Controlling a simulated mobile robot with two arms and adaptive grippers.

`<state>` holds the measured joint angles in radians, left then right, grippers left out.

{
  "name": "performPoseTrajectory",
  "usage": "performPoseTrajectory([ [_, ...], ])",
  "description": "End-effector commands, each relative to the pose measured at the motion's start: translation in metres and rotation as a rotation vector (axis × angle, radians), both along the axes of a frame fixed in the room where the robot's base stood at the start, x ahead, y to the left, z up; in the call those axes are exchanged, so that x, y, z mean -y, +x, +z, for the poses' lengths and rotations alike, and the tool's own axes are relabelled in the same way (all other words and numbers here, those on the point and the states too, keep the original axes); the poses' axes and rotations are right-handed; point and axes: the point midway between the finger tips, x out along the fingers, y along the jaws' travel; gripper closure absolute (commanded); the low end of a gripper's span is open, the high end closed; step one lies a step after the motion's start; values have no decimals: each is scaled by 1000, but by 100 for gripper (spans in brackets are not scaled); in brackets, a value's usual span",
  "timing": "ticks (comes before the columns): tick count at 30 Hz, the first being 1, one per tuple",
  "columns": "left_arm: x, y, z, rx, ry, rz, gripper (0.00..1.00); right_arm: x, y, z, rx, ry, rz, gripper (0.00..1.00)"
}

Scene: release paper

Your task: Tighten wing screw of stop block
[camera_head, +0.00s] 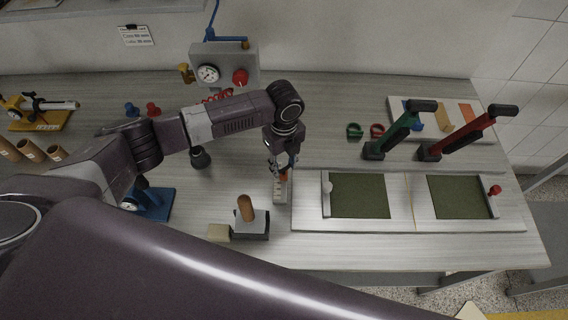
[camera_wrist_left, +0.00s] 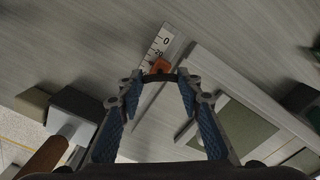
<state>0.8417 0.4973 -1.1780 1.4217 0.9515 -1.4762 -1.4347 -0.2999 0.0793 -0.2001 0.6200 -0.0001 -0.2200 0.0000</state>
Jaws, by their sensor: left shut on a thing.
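A small orange piece (camera_head: 284,177), which looks like the wing screw of the stop block, sits on a pale marked scale strip (camera_head: 280,194) left of the two-panel board. In the left wrist view the orange wing screw (camera_wrist_left: 160,66) shows at the fingertips, beside the strip's printed numbers. My left gripper (camera_head: 280,168) points down over the strip. In the left wrist view the blue-padded fingers of my left gripper (camera_wrist_left: 158,82) are shut on the orange wing screw. The fingers partly hide the stop block. My right gripper does not show.
A board (camera_head: 412,202) with two green panels lies close to the right. A wooden-handled block (camera_head: 249,222) and a tan block (camera_head: 219,233) stand to the front left. Green (camera_head: 396,135) and red (camera_head: 462,136) lever tools stand behind the board. A gauge box (camera_head: 222,66) stands at the back.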

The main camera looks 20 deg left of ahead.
Motion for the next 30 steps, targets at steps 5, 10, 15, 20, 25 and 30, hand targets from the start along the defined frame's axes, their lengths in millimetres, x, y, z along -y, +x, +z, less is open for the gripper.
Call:
performPoseTrajectory([
  [5,0,1,1,4,0,-115,91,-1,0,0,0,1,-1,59],
  [10,0,1,2,3,-1,-192,91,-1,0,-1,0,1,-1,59],
  [15,0,1,2,3,-1,-235,91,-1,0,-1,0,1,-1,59],
  [20,0,1,2,3,-1,-250,91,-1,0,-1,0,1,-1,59],
  [25,0,2,2,3,-1,-252,91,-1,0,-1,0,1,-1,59],
  [30,0,2,2,3,-1,-251,91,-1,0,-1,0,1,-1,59],
])
